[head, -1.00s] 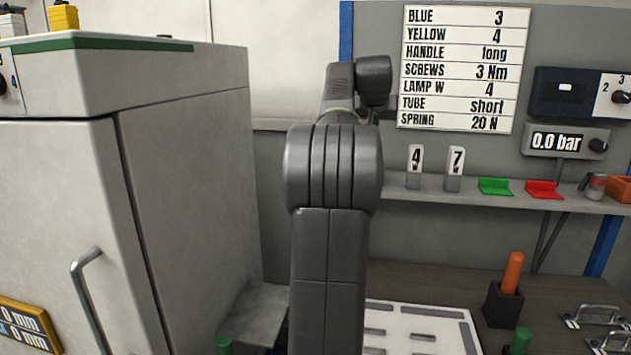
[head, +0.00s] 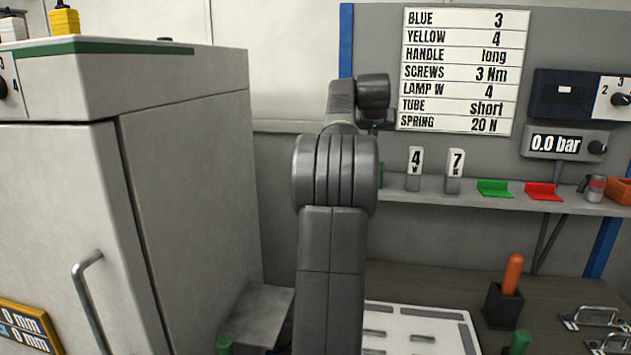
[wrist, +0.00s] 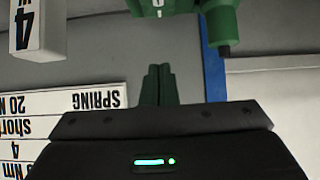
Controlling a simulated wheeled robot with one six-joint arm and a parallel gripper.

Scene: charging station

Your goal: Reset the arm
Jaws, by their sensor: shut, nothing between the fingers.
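My arm (head: 333,240) stands upright in the middle of the head view, its upper end folded over near the spec sign. My gripper (wrist: 158,72) shows in the wrist view with its two dark green fingers together and nothing between them. In the head view the fingers are mostly hidden behind the arm. The sign (head: 459,70) also shows upside down at the lower left of the wrist view (wrist: 65,120). Dark green parts (wrist: 222,22) lie at the top of the wrist view, apart from the fingertips; I cannot tell what they are.
A grey cabinet (head: 190,190) stands on the left. A white tray (head: 420,313) lies on the bench below.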

